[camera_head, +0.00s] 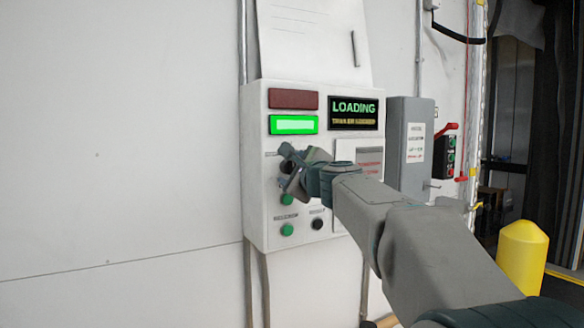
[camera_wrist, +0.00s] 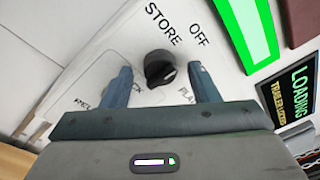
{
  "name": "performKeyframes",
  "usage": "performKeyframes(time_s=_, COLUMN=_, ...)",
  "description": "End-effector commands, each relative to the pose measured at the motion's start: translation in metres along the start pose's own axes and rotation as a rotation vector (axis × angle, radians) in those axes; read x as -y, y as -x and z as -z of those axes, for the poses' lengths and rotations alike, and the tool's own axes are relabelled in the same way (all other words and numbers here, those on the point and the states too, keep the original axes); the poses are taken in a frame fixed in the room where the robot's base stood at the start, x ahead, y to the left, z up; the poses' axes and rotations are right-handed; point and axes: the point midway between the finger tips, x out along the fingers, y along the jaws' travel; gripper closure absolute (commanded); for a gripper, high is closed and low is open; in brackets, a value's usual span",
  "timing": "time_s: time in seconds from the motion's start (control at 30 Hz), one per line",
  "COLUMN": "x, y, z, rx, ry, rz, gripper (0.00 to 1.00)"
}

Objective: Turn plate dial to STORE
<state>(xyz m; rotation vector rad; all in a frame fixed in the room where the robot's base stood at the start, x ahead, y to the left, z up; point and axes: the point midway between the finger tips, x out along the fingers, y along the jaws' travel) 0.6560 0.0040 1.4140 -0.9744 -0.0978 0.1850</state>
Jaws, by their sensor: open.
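The plate dial is a black round knob (camera_wrist: 159,68) on the white control box (camera_head: 256,225). In the wrist view the words STORE and OFF are printed above it, and partly covered lettering lies to either side. My gripper (camera_wrist: 162,82) is open, with one blue-grey finger on each side of the knob. I cannot tell whether the fingers touch it. The knob's pointer is hard to read. In the head view my gripper (camera_head: 290,168) is at the left part of the box and mostly covers the dial.
A lit green lamp (camera_head: 293,125) is under a dark red one (camera_head: 293,99). A display (camera_head: 353,113) reads LOADING. Green buttons (camera_head: 287,230) and a black knob (camera_head: 317,223) sit below. A grey box (camera_head: 409,150) is to the right, and a yellow bollard (camera_head: 522,257) stands farther right.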

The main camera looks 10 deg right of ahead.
Motion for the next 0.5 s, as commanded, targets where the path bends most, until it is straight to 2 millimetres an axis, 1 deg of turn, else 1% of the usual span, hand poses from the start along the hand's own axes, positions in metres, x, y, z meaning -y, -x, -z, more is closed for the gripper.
performKeyframes(time_s=0.27, x=-0.0001, y=-0.0018, z=-0.0001, rx=0.0, ry=0.001, rz=0.0, gripper=0.45)
performKeyframes(time_s=0.3, x=-0.0001, y=-0.0018, z=0.0, rx=0.0, ry=0.001, rz=0.0, gripper=0.48)
performKeyframes(time_s=0.37, x=-0.0001, y=-0.0017, z=0.0, rx=0.0, ry=0.001, rz=0.0, gripper=0.65)
performKeyframes(time_s=0.4, x=0.0, y=-0.0017, z=0.0, rx=0.0, ry=0.001, rz=0.0, gripper=0.76)
performKeyframes(time_s=0.43, x=-0.0001, y=-0.0017, z=0.0001, rx=0.0, ry=0.001, rz=0.0, gripper=0.84)
performKeyframes(time_s=0.47, x=-0.0001, y=-0.0016, z=0.0001, rx=0.0, ry=0.001, rz=0.0, gripper=0.89)
performKeyframes(time_s=0.5, x=-0.0002, y=-0.0016, z=0.0001, rx=0.0, ry=0.001, rz=0.0, gripper=0.89)
